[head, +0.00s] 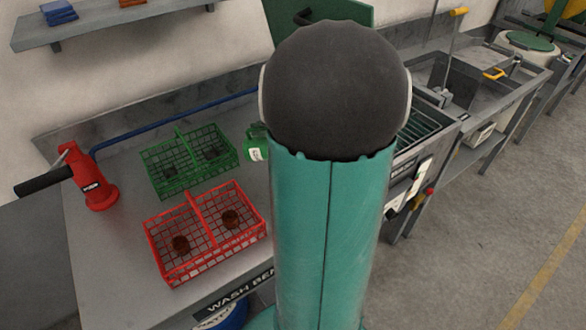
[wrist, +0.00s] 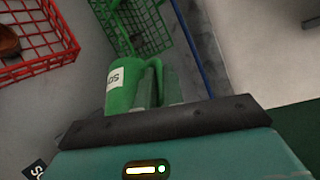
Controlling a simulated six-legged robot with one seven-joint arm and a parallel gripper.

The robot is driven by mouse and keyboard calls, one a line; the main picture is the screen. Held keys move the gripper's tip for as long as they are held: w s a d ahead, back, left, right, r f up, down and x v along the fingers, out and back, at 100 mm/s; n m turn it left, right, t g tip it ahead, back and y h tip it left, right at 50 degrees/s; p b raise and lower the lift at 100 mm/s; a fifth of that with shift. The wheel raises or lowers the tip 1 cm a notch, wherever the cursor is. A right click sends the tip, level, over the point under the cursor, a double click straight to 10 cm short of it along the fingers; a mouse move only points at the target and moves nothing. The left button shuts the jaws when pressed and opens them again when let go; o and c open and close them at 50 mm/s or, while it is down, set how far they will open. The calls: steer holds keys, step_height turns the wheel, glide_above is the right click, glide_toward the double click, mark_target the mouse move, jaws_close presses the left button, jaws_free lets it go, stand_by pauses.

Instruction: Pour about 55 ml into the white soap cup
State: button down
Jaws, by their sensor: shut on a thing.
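My gripper (wrist: 160,92) is shut on the handle of a green jug (wrist: 122,88) with a white label, partly readable as "SO". In the wrist view the jug looks roughly upright; its contents are hidden. In the head view my arm covers my gripper and most of the jug, whose labelled side (head: 255,151) shows just left of the arm. I cannot make out the white soap cup in either view. A dark tag (wrist: 36,170) with letters starting "SO" shows at the lower left of the wrist view.
A green wire basket (head: 188,165) and a red wire basket (head: 205,247) with brown coils stand on the grey bench (head: 110,265). A red device (head: 92,184) with a black handle stands at the bench's left. A blue hose (head: 165,117) runs along the back.

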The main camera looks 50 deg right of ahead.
mark_target(248, 135)
steer(key=shift+w+a+f+n+g+h, duration=0.15)
steer(key=shift+w+a+f+g, duration=0.2)
steer(key=shift+w+g, duration=0.25)
steer(key=shift+w+a+f+n+g+h, duration=0.15)
steer(key=shift+w+a+f+g, duration=0.15)
steer(key=shift+w+g, duration=0.25)
steer(key=shift+w+f+g, duration=0.1)
steer(key=shift+f+g, duration=0.25)
steer(key=shift+w+a+f+g+h, duration=0.15)
steer(key=shift+w+f+g+h, duration=0.1)
steer(key=shift+w+g+h, duration=0.05)
steer(key=w+a+f+n+g+h+b, duration=0.1)
steer(key=w+a+f+n+g+h, duration=0.1)
steer(key=w+g, duration=0.6)
steer(key=shift+a+f+g+h, duration=0.75)
steer(key=shift+a+h, duration=0.3)
steer(key=shift+h, duration=0.15)
steer(key=shift+r, duration=0.1)
